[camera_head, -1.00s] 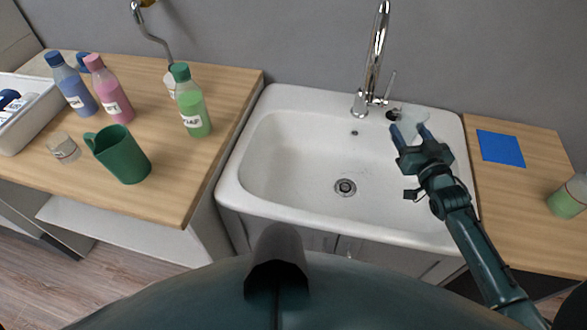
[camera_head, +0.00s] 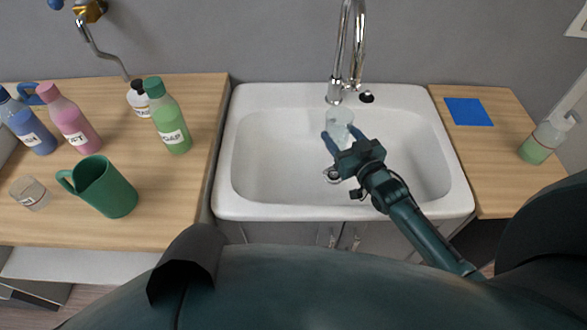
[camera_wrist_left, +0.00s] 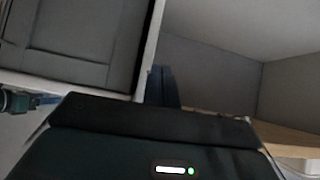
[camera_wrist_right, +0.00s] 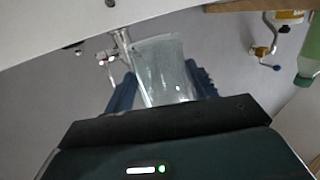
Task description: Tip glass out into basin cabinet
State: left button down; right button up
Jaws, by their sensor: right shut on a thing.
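The basin cabinet (camera_head: 250,205) is a white sink with a chrome tap, set between two wooden counters. My right gripper (camera_head: 343,136) is shut on a clear glass (camera_head: 340,117), held above the basin just in front of the tap spout. In the right wrist view the glass (camera_wrist_right: 163,62) sits between the blue fingers (camera_wrist_right: 163,88). I cannot tell clearly how far it is tilted, and no liquid shows pouring. My left gripper (camera_wrist_left: 162,86) shows only in the left wrist view, its fingers together and empty, beside a grey cabinet interior.
The tap (camera_head: 349,50) stands close behind the glass. On the left counter are a green mug (camera_head: 105,190), a small glass jar (camera_head: 30,193) and several bottles, including a green one (camera_head: 168,120). The right counter holds a blue square (camera_head: 468,111) and a dispenser bottle (camera_head: 545,138).

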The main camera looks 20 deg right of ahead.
aim_at(333, 134)
pick_arm(q)
jog(key=shift+f, duration=0.1)
pick_arm(e)
jog(key=shift+s+a, duration=0.1)
jog(key=shift+a+r+n+b, duration=0.15)
jog(key=shift+n+b, duration=0.2)
jog(key=shift+n, duration=0.15)
jog(key=shift+s+a+r+n+t+b, duration=0.25)
jog(key=shift+n+b, duration=0.2)
jog(key=shift+n, duration=0.25)
jog(key=shift+s+a+r+n+t+b, duration=0.1)
jog(key=shift+a+r+n+t+b, duration=0.15)
jog(key=shift+a+n+b, duration=0.35)
jog(key=shift+s+a+r+n+b, duration=0.15)
jog(key=shift+r+n+b, duration=0.15)
jog(key=shift+n, duration=0.6)
jog(key=shift+a+f+b, duration=0.15)
jog(key=shift+b, duration=0.25)
pick_arm(q)
jog(key=d+b, duration=0.1)
jog(key=w+d+f+t+h+b, duration=0.1)
jog(key=b, duration=0.1)
jog(key=shift+w+d+m, duration=0.1)
jog(key=shift+d+m, duration=0.05)
jog(key=shift+m, duration=0.15)
pick_arm(e)
jog(key=n, duration=0.3)
jog(key=a+r+n+t+y, duration=0.1)
jog(key=shift+s, duration=0.2)
